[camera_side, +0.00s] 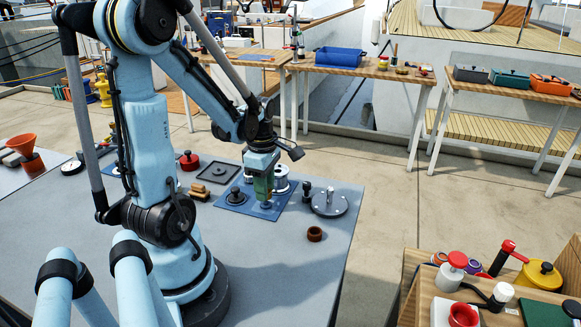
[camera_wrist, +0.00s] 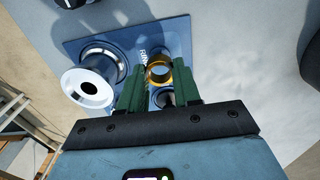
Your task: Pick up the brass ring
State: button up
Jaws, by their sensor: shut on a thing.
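The brass ring (camera_wrist: 158,64) shows in the wrist view between the two green fingertips of my gripper (camera_wrist: 159,72). The fingers are shut on it from left and right. In the side view my gripper (camera_side: 263,195) points down over the blue mat (camera_side: 240,208); I cannot make out the ring there. I cannot tell whether the ring is clear of the mat.
A silver spool (camera_wrist: 90,88) stands close left of my fingers in the wrist view. In the side view a black knob (camera_side: 236,197) stands on the mat, and a round grey plate with a handle (camera_side: 330,205) and a brown ring (camera_side: 315,234) lie to the right. The table front is clear.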

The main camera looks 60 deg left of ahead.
jog(key=w+d+r, duration=0.1)
jog(key=d+r, duration=0.7)
jog(key=d, duration=0.3)
jog(key=shift+w+d+r, duration=0.3)
jog(key=shift+w+r, duration=0.05)
jog(key=shift+w, duration=0.05)
jog(key=shift+r, duration=1.5)
jog(key=shift+w, duration=0.1)
